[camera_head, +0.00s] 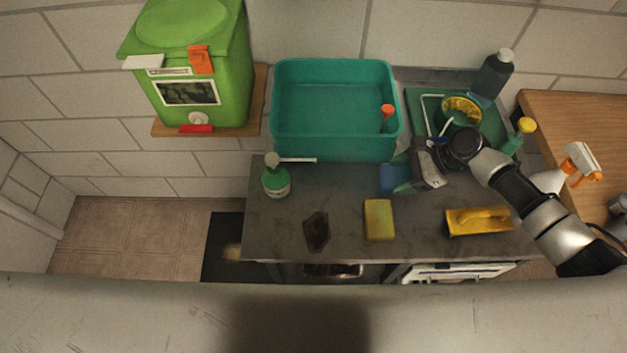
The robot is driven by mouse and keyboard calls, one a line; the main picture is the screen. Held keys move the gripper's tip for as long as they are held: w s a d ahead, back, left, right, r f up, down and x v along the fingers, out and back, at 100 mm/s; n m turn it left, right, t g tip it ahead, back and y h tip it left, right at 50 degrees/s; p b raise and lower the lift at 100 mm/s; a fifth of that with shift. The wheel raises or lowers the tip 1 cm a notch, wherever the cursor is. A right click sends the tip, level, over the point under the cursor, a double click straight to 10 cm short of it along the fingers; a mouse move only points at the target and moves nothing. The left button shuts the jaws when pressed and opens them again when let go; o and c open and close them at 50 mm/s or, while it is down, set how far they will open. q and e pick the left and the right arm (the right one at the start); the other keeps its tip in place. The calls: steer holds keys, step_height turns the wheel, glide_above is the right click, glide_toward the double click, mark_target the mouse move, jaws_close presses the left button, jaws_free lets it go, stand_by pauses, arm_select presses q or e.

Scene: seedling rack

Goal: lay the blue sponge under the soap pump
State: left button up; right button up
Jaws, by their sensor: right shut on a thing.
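The blue sponge (391,178) is near the middle of the dark counter, below the right corner of the teal basin. My right gripper (408,177) comes in from the right and is shut on the sponge's right side; the fingers partly hide it. I cannot tell whether the sponge touches the counter. The soap pump (276,180), a green bottle with a pale label and pump head, stands upright at the counter's left end, well apart from the sponge. My left gripper is not in view.
A teal basin (335,149) stands behind. A yellow sponge (379,220), a dark flat item (316,231) and a yellow brush-like tool (478,221) lie in front. A green tray (421,100) and bottles are at right. Counter between pump and blue sponge is mostly clear.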

steer(key=a+b, duration=0.5)
steer(key=a, duration=1.3)
steer(key=shift+a+f, duration=0.1)
steer(key=shift+a, duration=0.25)
steer(key=shift+a+b, duration=0.4)
steer(key=f+b, duration=0.1)
steer(key=b, duration=0.2)
steer(key=f+b, duration=0.2)
steer(key=b, duration=0.1)
steer(key=shift+w+a+f, duration=0.1)
steer(key=shift+a+f, duration=0.1)
steer(key=shift+f, duration=0.1)
steer(key=shift+r, duration=0.15)
steer(key=o, duration=0.9)
steer(key=shift+o, duration=0.2)
